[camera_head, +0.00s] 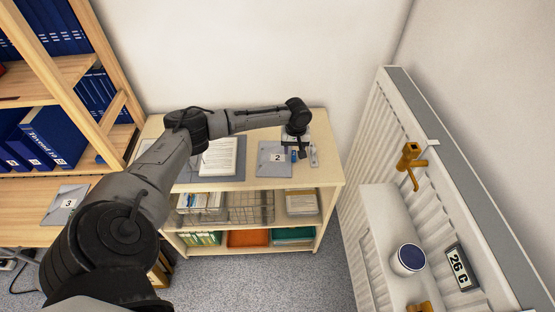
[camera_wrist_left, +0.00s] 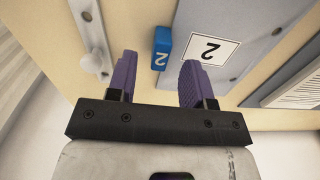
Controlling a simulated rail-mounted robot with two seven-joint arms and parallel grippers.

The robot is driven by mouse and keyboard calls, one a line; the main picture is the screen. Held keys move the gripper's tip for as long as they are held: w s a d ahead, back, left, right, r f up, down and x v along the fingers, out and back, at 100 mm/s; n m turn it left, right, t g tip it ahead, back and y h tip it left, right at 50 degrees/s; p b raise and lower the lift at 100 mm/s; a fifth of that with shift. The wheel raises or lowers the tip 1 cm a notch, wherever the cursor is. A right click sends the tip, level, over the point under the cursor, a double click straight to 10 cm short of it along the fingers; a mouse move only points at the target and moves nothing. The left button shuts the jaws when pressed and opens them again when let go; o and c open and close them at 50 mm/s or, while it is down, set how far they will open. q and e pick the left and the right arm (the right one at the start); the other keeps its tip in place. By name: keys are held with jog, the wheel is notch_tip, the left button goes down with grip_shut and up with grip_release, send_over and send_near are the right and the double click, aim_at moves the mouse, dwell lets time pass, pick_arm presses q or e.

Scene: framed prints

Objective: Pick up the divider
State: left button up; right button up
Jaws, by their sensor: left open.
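A grey-blue divider (camera_head: 267,170) with a white label "2" lies flat on top of the wooden cabinet. It also shows at the upper right of the left wrist view (camera_wrist_left: 262,17). A small blue block or tab (camera_wrist_left: 162,46) marked with a 2 is beside the divider's edge. My left gripper (camera_head: 295,153) is over the cabinet top at the divider's right side. In the left wrist view its purple fingers (camera_wrist_left: 158,75) are apart and empty, with the blue piece beyond the gap between them. My right gripper is in neither view.
A similar grey sheet (camera_head: 66,203) labelled "3" lies on the left desk. Papers (camera_head: 219,157) lie left of the divider; a pale strip with a knob (camera_wrist_left: 91,42) lies on the other side. Binder shelves (camera_head: 75,70) stand left, a radiator (camera_head: 385,130) right.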

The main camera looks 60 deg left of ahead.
pick_arm(q)
notch_tip(320, 180, down, 2)
jog(key=shift+f, duration=0.2)
grip_shut()
dwell(0.4)
